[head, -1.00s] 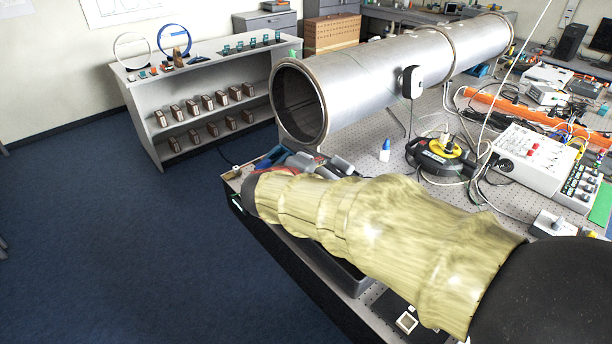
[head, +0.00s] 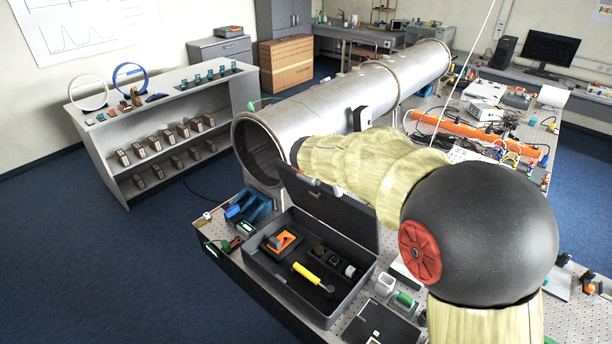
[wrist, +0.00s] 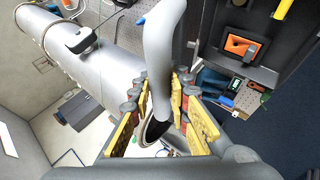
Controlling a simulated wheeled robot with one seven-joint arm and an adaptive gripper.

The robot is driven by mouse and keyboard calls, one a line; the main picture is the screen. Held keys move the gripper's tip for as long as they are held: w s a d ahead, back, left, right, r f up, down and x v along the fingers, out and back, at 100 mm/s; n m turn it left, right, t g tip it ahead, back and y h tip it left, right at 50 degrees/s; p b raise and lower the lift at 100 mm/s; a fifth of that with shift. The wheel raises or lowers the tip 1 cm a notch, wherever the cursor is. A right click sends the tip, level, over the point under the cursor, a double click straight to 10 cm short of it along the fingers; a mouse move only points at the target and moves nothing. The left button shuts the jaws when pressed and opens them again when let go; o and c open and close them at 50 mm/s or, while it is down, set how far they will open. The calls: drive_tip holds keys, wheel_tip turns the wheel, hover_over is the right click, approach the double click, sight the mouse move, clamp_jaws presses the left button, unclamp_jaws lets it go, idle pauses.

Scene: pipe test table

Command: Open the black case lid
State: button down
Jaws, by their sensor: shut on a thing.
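The black case (head: 318,318) sits at the near edge of the table with its lid (head: 335,215) standing up, leaning back. Inside the case are an orange-and-grey tool (head: 283,241), a yellow-handled tool (head: 306,271) and small dark parts. My gripper (head: 315,181) is at the lid's top edge, mostly hidden behind it and my sleeved arm. In the wrist view my gripper's yellow-padded fingers (wrist: 163,115) are closed in around a grey piece; its contact with the lid is not clear. The orange tool also shows there (wrist: 242,46).
A large metal pipe (head: 330,98) lies behind the lid, close to my arm. Blue clamps (head: 248,205) stand left of the case. A white-and-green part (head: 403,302) and a dark flat plate (head: 380,325) lie to its right. Open floor (head: 100,240) is at left.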

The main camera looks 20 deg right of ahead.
drive_tip(key=w+d+r+p, duration=0.2)
drive_tip(key=w+d+p, duration=0.3)
drive_tip(key=d, duration=0.6)
drive_tip(key=w, duration=0.2)
drive_tip(key=shift+w+p, duration=0.3)
drive_tip(key=shift+p, duration=0.05)
drive_tip(key=c, duration=2.1)
unclamp_jaws()
drive_tip(key=shift+c, duration=0.2)
drive_tip(key=o, duration=0.5)
drive_tip(key=shift+f, duration=0.1)
drive_tip(key=shift+s, duration=0.1)
drive_tip(key=v, duration=1.2)
